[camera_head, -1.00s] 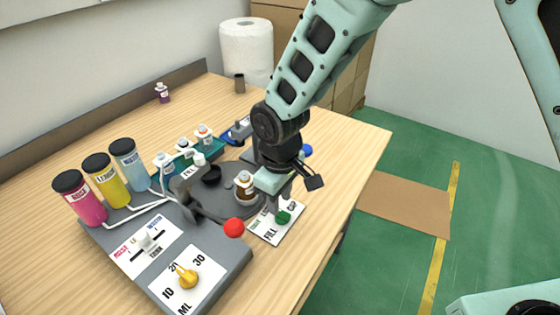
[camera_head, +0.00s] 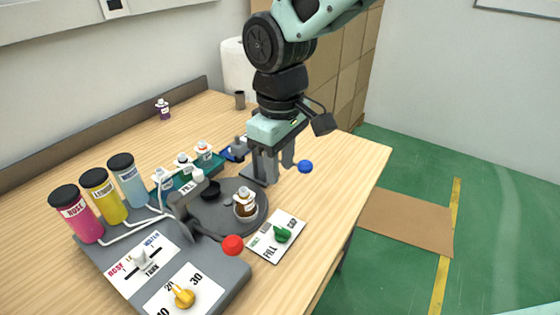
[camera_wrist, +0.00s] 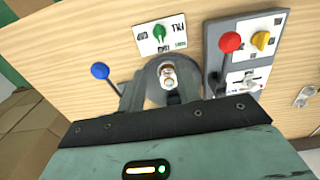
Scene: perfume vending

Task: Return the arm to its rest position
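My arm comes in from the top of the head view, and my gripper (camera_head: 272,170) points down above the far right side of the dispensing station. In the wrist view its two fingers (camera_wrist: 170,95) stand apart with nothing held between them. A brown bottle with a white cap (camera_head: 245,203) stands upright on the dark round turntable (camera_head: 222,211). The bottle shows beyond the gap between the fingers in the wrist view (camera_wrist: 167,75). A card with a green knob (camera_head: 282,234) lies in front of the gripper.
A blue ball-ended lever (camera_head: 305,167) is close to the gripper's right. A red ball-ended lever (camera_head: 232,245) and yellow dial (camera_head: 183,297) are nearer. Pink, yellow and blue bottles (camera_head: 128,180) stand left. A paper roll (camera_head: 236,75) stands behind the arm. The table's right side is clear.

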